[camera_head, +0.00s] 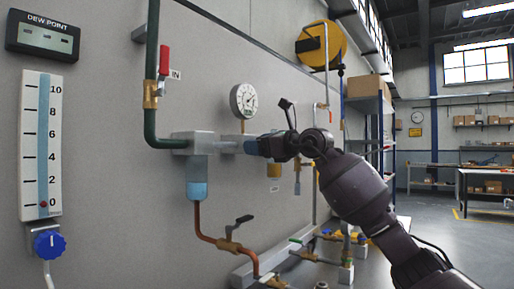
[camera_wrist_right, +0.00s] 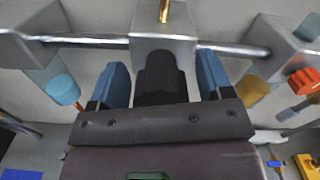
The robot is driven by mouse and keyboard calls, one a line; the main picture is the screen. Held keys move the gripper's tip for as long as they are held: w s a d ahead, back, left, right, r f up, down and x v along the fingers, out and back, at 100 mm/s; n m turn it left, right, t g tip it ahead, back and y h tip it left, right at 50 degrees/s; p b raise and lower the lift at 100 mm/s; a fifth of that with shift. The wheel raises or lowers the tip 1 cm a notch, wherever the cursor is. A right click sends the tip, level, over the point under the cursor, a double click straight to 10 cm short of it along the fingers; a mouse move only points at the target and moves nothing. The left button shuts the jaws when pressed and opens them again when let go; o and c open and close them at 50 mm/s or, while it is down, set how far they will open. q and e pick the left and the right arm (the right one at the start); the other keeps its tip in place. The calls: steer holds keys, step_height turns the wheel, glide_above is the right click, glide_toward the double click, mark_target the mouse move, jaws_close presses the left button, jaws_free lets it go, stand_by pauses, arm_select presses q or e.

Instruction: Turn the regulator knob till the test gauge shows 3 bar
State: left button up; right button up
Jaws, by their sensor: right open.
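The regulator's black ribbed knob (camera_wrist_right: 160,80) sits under a grey block (camera_wrist_right: 165,48) in the right wrist view. My right gripper (camera_wrist_right: 161,62) is open, its blue fingers on either side of the knob with a narrow gap at each. In the head view, my right gripper (camera_head: 252,146) is at the regulator and hides the knob. A round dial gauge (camera_head: 243,100) stands above it; its needle is too small to read. A column scale (camera_head: 43,145) marked 0 to 10 hangs at the left with a red ball near 0. I cannot tell which is the test gauge. My left gripper is out of view.
A filter with a blue bowl (camera_head: 197,190) is left of the regulator. A red-handled valve (camera_head: 164,62) is on the green pipe (camera_head: 151,110). A blue knob (camera_head: 49,243) is under the column scale. A black-handled valve (camera_head: 233,235) is below. Open floor lies right.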

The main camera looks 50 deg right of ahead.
steer(key=shift+w, duration=0.1)
steer(key=c, duration=0.9)
steer(key=shift+r, duration=0.1)
